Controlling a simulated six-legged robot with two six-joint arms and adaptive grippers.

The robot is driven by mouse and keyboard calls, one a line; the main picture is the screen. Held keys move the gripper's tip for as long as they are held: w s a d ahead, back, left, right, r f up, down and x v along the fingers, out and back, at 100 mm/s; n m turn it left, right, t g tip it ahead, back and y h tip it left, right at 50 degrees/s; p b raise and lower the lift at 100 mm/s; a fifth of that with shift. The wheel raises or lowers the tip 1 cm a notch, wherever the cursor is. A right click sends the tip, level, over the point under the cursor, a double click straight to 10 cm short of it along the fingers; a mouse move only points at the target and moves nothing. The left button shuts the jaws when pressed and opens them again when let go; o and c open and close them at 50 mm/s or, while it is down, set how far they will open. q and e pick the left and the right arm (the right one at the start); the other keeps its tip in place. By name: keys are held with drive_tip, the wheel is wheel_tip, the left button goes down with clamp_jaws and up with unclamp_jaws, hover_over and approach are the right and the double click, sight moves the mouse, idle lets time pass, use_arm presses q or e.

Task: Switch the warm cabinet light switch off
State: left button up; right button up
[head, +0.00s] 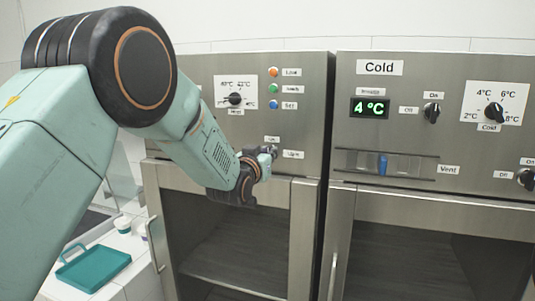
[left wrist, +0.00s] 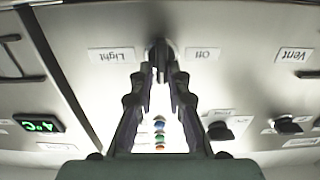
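The warm cabinet light switch (left wrist: 160,48) is a dark knob between a Light label (left wrist: 111,55) and an Off label (left wrist: 203,54) in the upside-down left wrist view. My left gripper (left wrist: 161,70) has its two fingertips drawn close together on either side of the knob, and they appear to grip it. In the head view my left gripper (head: 266,158) is at the panel of the warm cabinet (head: 297,110), just left of the Light label, and hides the knob. The way the knob points is not clear. My right gripper is not in view.
The warm panel also has a temperature dial (head: 235,99) and several coloured buttons (head: 273,88). The cold cabinet (head: 435,75) with its 4 °C display (head: 369,107) stands to the right. A teal tray (head: 93,268) lies on the counter at lower left.

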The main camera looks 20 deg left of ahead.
use_arm(q)
drive_tip(key=shift+s+a, duration=0.1)
drive_tip(key=shift+a, duration=0.1)
clamp_jaws()
drive_tip(key=shift+d, duration=0.1)
drive_tip(key=shift+n, duration=0.3)
drive_tip(key=shift+a+f+n+b, duration=0.2)
drive_tip(key=shift+n+b, duration=0.65)
drive_tip(key=shift+n, duration=2)
drive_tip(key=shift+a+f+n+b, duration=0.2)
drive_tip(key=shift+n+b, duration=0.7)
drive_tip(key=shift+n, duration=2)
drive_tip(key=shift+a+f+n+b, duration=0.2)
drive_tip(key=shift+n+b, duration=0.65)
drive_tip(key=shift+n, duration=2)
drive_tip(key=o, duration=0.5)
unclamp_jaws()
